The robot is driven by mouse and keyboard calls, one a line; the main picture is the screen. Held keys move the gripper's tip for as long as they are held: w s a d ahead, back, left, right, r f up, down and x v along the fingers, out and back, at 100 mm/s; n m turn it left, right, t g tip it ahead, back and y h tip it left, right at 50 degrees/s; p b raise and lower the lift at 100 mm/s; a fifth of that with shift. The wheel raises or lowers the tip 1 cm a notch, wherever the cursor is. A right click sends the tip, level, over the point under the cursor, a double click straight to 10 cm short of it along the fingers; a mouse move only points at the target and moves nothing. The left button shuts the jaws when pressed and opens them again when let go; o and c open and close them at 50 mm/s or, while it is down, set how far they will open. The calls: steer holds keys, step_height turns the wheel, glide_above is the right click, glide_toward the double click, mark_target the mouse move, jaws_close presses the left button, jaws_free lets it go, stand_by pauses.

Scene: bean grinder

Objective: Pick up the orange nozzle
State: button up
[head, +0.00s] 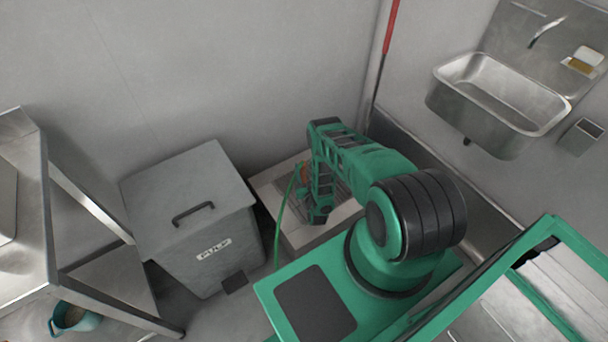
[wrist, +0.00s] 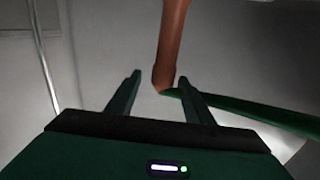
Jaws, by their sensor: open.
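The orange nozzle (wrist: 171,45) hangs down from the top of the wrist view, with its lower end close to the tips of my gripper (wrist: 158,77). That end shows in the gap between the fingers, nearer the right finger. The fingers are apart and not closed on it; I cannot tell whether it is fully between them. A green hose (wrist: 245,112) runs from the nozzle's lower end to the right, passing behind the right finger. In the head view my arm hides most of the nozzle, and only a small orange patch (head: 305,171) shows beside it.
A grey lidded bin (head: 190,215) stands left of a low floor basin (head: 308,238) under my arm. The green hose also shows in the head view (head: 283,220). A steel sink (head: 500,100) is on the right wall, a red pole (head: 391,25) in the corner, and a steel table (head: 45,230) at left.

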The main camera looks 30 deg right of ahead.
steer(key=x, duration=0.6)
steer(key=shift+w, duration=0.5)
steer(key=shift+a+r, duration=0.1)
jaws_close()
